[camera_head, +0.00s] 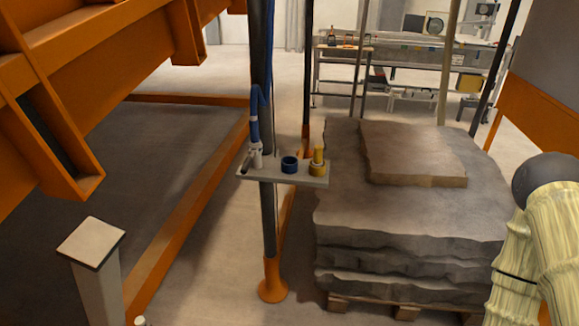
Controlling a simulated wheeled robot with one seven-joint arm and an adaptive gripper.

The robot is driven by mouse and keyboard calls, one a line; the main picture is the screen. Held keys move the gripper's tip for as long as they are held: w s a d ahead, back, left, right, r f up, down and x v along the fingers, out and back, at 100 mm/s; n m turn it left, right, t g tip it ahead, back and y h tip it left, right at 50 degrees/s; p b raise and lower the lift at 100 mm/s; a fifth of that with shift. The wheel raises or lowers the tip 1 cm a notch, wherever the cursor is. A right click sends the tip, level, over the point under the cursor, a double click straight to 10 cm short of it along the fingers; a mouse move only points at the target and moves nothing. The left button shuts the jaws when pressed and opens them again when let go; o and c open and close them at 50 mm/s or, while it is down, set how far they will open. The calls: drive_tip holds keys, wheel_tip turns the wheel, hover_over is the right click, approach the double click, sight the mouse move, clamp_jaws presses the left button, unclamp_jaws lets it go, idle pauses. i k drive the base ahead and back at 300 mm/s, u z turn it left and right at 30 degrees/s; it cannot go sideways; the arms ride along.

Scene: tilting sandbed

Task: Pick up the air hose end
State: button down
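A blue air hose (254,112) hangs along a dark upright pole near the middle of the view. Its lower end, a pale grey fitting (256,158), is at the left end of a small grey shelf (260,176) on the pole. I cannot tell whether the fitting rests on the shelf or sits in a holder. My arm, in a pale yellow sleeve, shows at the right edge, well apart from the hose. My gripper is not in view.
Stacked stone slabs (410,222) on a pallet fill the right. Orange frame beams (190,218) and a pale post (92,245) stand left.

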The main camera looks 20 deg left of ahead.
sight(255, 141)
drive_tip(key=z, duration=0.55)
drive_tip(key=i, duration=0.4)
drive_tip(key=u, duration=2.1)
